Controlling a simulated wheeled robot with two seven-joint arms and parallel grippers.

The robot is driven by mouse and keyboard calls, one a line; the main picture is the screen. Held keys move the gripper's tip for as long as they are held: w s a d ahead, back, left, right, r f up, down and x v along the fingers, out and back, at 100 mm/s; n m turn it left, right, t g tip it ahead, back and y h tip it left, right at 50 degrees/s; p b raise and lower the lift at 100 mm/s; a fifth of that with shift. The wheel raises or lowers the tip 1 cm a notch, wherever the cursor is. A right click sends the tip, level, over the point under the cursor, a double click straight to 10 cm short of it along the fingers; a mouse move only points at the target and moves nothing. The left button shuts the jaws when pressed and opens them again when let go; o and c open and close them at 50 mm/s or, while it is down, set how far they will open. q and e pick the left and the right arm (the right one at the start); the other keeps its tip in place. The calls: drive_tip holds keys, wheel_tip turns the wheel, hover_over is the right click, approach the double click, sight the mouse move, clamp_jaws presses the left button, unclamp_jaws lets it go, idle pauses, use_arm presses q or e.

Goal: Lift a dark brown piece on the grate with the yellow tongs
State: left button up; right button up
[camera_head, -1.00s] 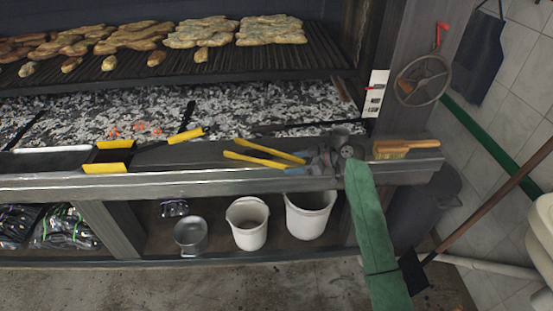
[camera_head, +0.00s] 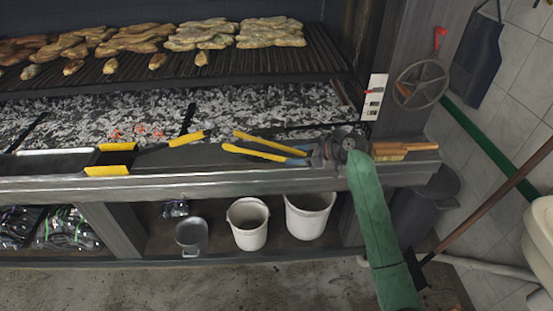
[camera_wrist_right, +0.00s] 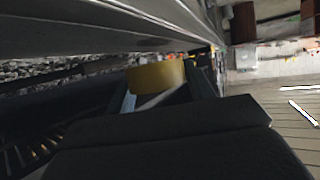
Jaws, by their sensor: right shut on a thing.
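My right gripper (camera_head: 302,156) is shut on the yellow tongs (camera_head: 262,154), above the grill's front ledge. The tongs' two yellow arms point left, slightly spread, with nothing visible between them. In the right wrist view a yellow part of the tongs (camera_wrist_right: 156,76) sits between my right gripper's grey-blue fingers (camera_wrist_right: 160,95). The grate (camera_head: 310,62) is behind and above, with several pieces of food on it. Dark brown pieces (camera_head: 22,42) lie at its far left; paler pieces (camera_head: 270,33) lie further right. My left gripper is not in view.
Ash and coals (camera_head: 260,104) lie under the grate. A tray with yellow handles (camera_head: 107,170) and a yellow-handled tool (camera_head: 188,138) lie left on the ledge. A wooden brush (camera_head: 403,149) lies right of the gripper. White buckets (camera_head: 248,226) stand below. A handwheel (camera_head: 421,83) is at right.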

wheel_tip(320, 180, up, 5)
drive_tip(key=shift+r+p, duration=0.2)
drive_tip(key=shift+p, duration=0.8)
idle(0.9)
